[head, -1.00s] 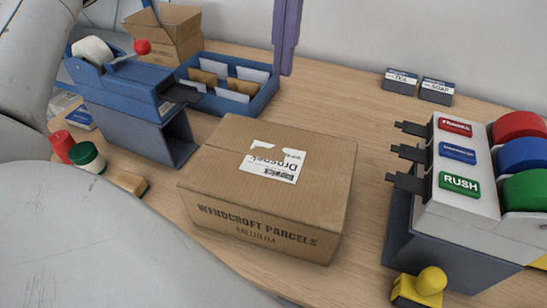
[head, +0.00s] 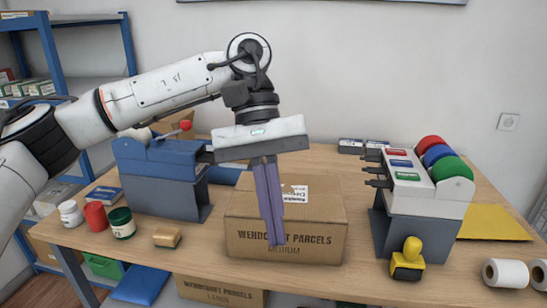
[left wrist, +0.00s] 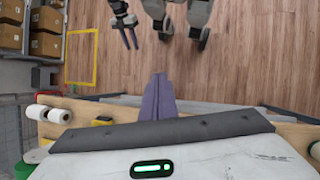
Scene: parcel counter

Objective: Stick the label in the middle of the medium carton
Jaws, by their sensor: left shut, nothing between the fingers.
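The medium carton (head: 322,235) stands closed on the table, with its printed front facing me.
A blue dispenser (head: 160,160) stands left of the carton, and a label dispenser with coloured rolls (head: 418,200) right. A yellow stamp (head: 408,262) is at the front edge. Jars (head: 95,216) stand at left, white rolls (head: 506,273) at right. Bare table lies either side of the carton.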

